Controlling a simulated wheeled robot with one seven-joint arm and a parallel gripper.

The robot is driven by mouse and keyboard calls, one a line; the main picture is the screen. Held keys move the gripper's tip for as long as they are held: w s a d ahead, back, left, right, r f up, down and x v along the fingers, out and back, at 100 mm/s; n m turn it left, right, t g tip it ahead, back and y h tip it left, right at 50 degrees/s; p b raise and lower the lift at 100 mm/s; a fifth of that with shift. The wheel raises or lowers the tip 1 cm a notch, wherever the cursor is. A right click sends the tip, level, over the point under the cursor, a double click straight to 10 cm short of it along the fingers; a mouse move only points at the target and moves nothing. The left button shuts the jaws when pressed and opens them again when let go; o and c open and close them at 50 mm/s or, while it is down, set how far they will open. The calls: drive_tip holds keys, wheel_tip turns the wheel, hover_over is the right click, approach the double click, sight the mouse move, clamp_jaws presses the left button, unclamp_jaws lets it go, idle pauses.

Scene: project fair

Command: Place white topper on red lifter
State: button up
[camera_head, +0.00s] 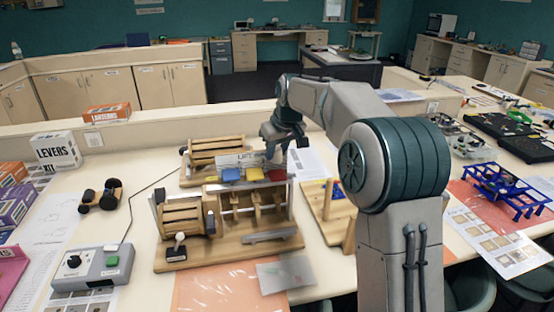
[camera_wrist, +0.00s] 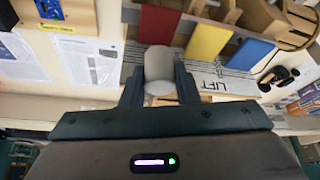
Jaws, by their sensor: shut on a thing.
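The white topper (camera_wrist: 159,66) shows in the wrist view as a pale rounded piece between the two fingers of my gripper (camera_wrist: 160,88). My gripper is shut on it. The red lifter (camera_wrist: 158,24) is just beyond the topper in that view, and the topper overlaps its near edge in the picture. I cannot tell whether they touch. In the head view the red lifter (camera_head: 275,175) is the rightmost of three coloured tops, and my gripper (camera_head: 277,150) is above and behind it. The topper is hard to make out there.
The yellow (camera_head: 254,174) and blue (camera_head: 231,175) lifters stand left of the red one on the wooden lever model. A "LIFT" sign (camera_wrist: 215,84) is close by. A control box (camera_head: 92,267) with a green button is at front left. A wooden board (camera_head: 327,212) lies at right.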

sight(277, 162)
drive_tip(key=shift+f+p, duration=0.4)
drive_tip(key=shift+f, duration=1.6)
drive_tip(key=shift+f, duration=0.15)
drive_tip(key=o, duration=0.9)
drive_tip(key=shift+o, duration=0.2)
